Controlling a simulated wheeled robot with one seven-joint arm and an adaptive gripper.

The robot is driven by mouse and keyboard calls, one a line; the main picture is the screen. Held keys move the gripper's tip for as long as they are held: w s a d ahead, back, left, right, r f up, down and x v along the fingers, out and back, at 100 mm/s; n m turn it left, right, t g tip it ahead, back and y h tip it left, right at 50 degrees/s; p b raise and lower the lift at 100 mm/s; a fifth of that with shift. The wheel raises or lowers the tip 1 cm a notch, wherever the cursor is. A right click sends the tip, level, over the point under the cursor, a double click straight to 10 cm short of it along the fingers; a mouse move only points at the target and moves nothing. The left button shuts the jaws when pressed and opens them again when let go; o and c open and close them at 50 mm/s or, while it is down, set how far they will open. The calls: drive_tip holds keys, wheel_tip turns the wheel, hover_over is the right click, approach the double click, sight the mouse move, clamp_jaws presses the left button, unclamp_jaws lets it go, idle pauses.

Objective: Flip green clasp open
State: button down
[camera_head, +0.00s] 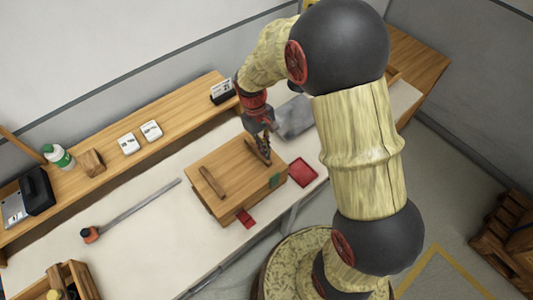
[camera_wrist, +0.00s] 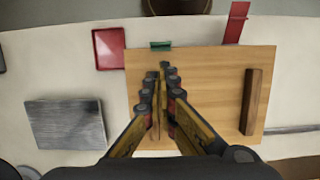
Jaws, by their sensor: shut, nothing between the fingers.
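A wooden box (camera_head: 228,165) with a flat lid sits on the white worktable; its lid fills the middle of the wrist view (camera_wrist: 210,75). The green clasp (camera_head: 274,181) is on the box's front side, near its right corner. In the wrist view the green clasp (camera_wrist: 160,45) shows as a small strip at the lid's top edge. My gripper (camera_head: 264,158) is over the right part of the lid, pointing down. In the wrist view its fingertips (camera_wrist: 164,68) are together and empty, just short of the green clasp. Whether they touch the lid is unclear.
A red clasp (camera_head: 246,218) sticks outward from the same side; it also shows in the wrist view (camera_wrist: 236,22). A wooden handle bar (camera_wrist: 250,100) rises from the lid. A red tray (camera_head: 303,172) and a grey slab (camera_wrist: 66,124) lie beside the box.

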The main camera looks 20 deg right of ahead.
sight(271, 174)
drive_tip(key=x, duration=0.8)
drive_tip(key=shift+f, duration=0.15)
drive_tip(key=shift+b, duration=0.3)
